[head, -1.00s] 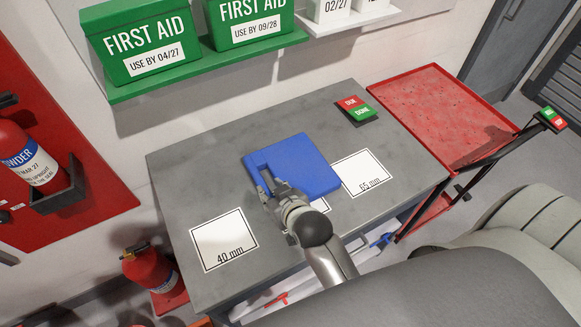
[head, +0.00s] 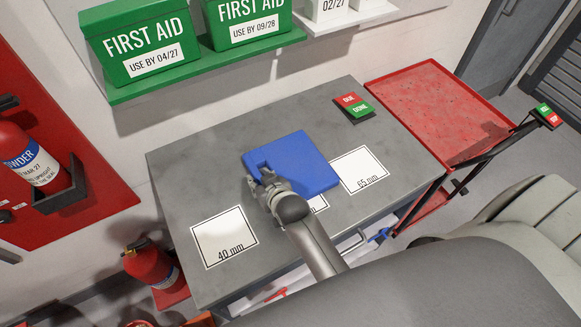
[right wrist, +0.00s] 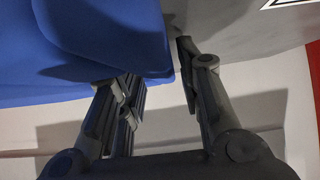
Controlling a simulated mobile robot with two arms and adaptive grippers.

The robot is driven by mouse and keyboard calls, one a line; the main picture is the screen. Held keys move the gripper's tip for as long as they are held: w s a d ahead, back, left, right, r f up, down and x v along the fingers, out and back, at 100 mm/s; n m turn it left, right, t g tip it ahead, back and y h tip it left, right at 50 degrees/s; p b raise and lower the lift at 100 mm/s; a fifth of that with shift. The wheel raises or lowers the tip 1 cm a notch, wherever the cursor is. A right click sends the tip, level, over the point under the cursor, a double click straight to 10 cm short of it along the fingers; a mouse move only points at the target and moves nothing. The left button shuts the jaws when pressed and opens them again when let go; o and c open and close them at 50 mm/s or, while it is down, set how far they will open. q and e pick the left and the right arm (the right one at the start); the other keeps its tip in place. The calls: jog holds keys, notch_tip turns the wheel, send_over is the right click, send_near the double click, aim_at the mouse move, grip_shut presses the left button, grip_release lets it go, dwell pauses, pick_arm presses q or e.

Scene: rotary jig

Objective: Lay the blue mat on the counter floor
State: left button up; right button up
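The blue mat (head: 300,162) is a thick slab with a notch at its left edge. It is over the middle of the grey counter (head: 210,165), between the white cards, and partly covers one card. I cannot tell whether it rests flat on the surface. My right gripper (head: 259,179) is at the mat's near left edge. In the right wrist view its fingers (right wrist: 158,75) are apart; the mat (right wrist: 90,35) hides the left fingertip, and the right finger is just beyond the mat's edge. My left gripper is not in view.
A card marked 40 mm (head: 224,236) lies to the left and one marked 65 mm (head: 361,170) to the right. A red and green DUE/DONE sign (head: 355,106) is at the back right. A red tray (head: 435,105) stands beside the counter.

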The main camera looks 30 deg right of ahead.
grip_shut()
jog(key=shift+r, duration=0.15)
